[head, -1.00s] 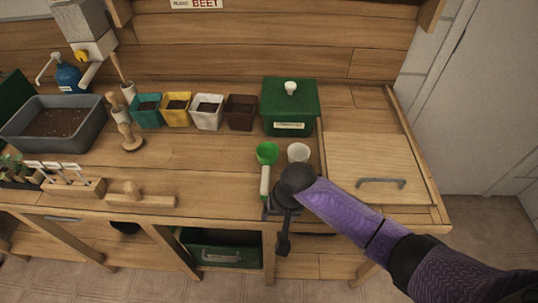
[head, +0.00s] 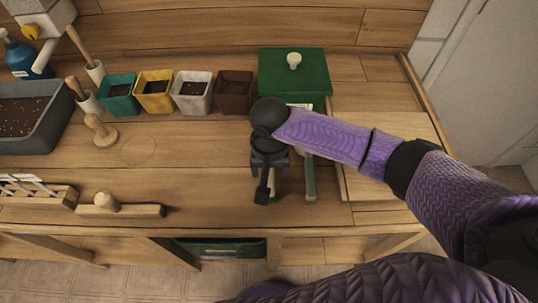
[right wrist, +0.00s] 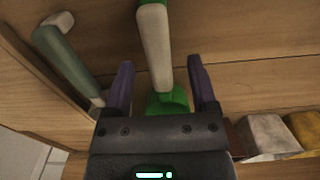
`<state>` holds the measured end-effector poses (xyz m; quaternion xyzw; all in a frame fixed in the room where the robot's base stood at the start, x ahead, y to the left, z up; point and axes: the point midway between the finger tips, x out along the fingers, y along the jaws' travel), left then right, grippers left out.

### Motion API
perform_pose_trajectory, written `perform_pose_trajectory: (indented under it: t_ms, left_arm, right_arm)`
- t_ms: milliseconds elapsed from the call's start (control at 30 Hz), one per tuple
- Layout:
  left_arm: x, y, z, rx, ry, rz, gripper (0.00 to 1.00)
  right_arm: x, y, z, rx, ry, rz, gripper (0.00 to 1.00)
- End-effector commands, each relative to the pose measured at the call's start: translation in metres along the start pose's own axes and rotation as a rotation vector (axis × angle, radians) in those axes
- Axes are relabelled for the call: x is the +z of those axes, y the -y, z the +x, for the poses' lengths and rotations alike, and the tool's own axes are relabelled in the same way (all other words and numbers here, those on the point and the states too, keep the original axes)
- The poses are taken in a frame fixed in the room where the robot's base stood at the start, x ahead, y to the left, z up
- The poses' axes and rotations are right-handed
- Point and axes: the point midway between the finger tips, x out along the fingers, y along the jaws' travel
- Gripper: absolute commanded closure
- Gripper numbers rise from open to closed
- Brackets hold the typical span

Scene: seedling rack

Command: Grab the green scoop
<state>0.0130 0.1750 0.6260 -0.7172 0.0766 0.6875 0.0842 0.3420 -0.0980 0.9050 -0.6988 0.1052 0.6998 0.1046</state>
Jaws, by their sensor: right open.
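The green scoop shows in the right wrist view, with its green bowl (right wrist: 167,103) near the gripper's palm and its cream handle (right wrist: 155,45) running away past the fingertips. My right gripper (right wrist: 161,78) is open, with one finger on either side of the scoop and a gap visible on both sides. In the head view my right gripper (head: 270,168) is over the bench in front of the green box and hides most of the scoop. My left gripper is not in view.
A second tool with a grey-green handle (head: 310,180) lies close to the right of the gripper; the handle also shows in the right wrist view (right wrist: 68,60). A green lidded box (head: 292,78) stands behind. Several pots (head: 192,92) stand left of it.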

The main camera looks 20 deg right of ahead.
Motion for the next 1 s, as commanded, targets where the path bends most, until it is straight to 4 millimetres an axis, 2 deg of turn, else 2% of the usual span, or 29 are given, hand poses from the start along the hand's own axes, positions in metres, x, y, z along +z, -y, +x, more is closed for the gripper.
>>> perform_pose_trajectory:
  t_ms: [33,100,333,667,700,1000]
  left_arm:
    - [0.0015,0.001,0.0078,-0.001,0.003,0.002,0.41]
    - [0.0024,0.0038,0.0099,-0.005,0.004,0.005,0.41]
    - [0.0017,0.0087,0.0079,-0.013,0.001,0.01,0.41]
    - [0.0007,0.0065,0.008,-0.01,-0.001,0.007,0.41]
    - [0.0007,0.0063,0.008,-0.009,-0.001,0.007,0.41]
    - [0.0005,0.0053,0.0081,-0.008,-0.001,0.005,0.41]
  right_arm:
    - [0.0,-0.0004,0.0127,0.002,0.002,0.0,0.26]
    - [-0.0003,-0.0005,0.019,0.001,0.001,0.001,0.26]
    - [-0.0004,-0.0003,0.0185,0.0,-0.001,0.0,0.26]
    - [-0.0005,-0.0003,0.0183,0.0,-0.002,0.0,0.96]
    - [-0.0005,-0.0003,0.0183,0.0,-0.002,0.0,1.0]
    - [-0.0005,-0.0003,0.0183,0.0,-0.002,0.0,1.0]
